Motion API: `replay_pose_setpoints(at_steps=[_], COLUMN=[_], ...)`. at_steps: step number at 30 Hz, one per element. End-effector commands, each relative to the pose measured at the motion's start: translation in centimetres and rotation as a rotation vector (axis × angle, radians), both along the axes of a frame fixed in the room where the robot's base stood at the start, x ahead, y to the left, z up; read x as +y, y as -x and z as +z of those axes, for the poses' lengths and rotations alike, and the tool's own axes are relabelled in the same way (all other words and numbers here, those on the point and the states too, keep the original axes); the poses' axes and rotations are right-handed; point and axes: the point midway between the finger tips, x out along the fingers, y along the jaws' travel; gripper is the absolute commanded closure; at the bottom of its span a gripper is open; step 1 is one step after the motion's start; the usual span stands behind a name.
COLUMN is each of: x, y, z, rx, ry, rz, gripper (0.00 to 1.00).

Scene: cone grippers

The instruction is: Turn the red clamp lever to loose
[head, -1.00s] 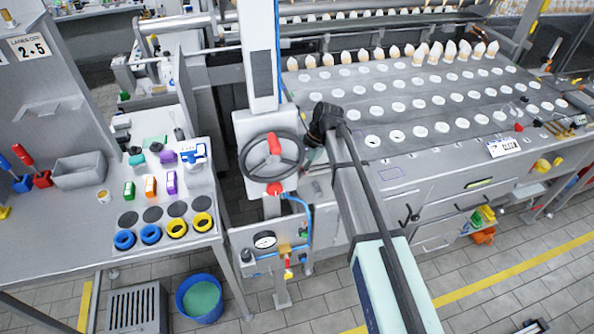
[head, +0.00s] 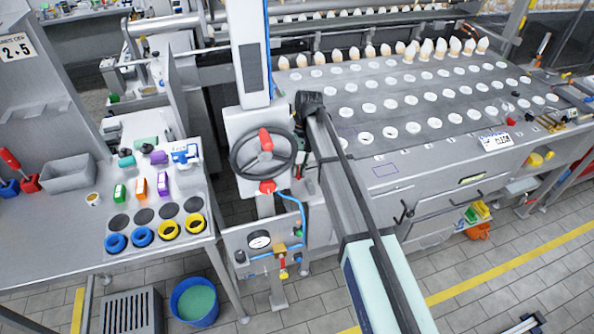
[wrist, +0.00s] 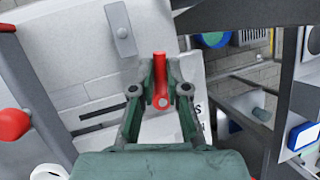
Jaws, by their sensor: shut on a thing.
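In the wrist view the red clamp lever (wrist: 159,62) is a short red bar with a round end toward the camera. It stands between the two dark green fingers of my gripper (wrist: 160,78), which are shut on it. Behind it is a pale grey-white housing; I cannot clearly read the lever's loose or tight position. In the head view my arm reaches the right side of the handwheel post, and its dark wrist hides the gripper and the held lever.
A dark handwheel (head: 239,163) with a red grip stands close left of my wrist. A pressure gauge (head: 259,240) and blue hose are below. A bench with coloured rings (head: 143,235) is at left. The perforated machine bed (head: 440,105) lies right. A blue bucket (head: 193,301) stands on the floor.

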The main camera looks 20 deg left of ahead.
Motion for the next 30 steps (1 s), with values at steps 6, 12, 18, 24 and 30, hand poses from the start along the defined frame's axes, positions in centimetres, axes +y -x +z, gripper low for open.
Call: replay_pose_setpoints(at_steps=[6,12,18,24,30], x=[-0.12,-0.17,-0.18,-0.17,-0.18], y=[-0.12,-0.13,-0.14,-0.13,-0.14], z=[-0.03,-0.01,-0.01,-0.01,-0.01], rx=[-0.001,-0.001,-0.001,-0.001,-0.001], ry=[0.0,-0.001,-0.001,-0.001,0.0], rz=[0.061,0.076,0.075,0.075,0.074], gripper=[1.0,1.0,1.0,0.61,0.61])
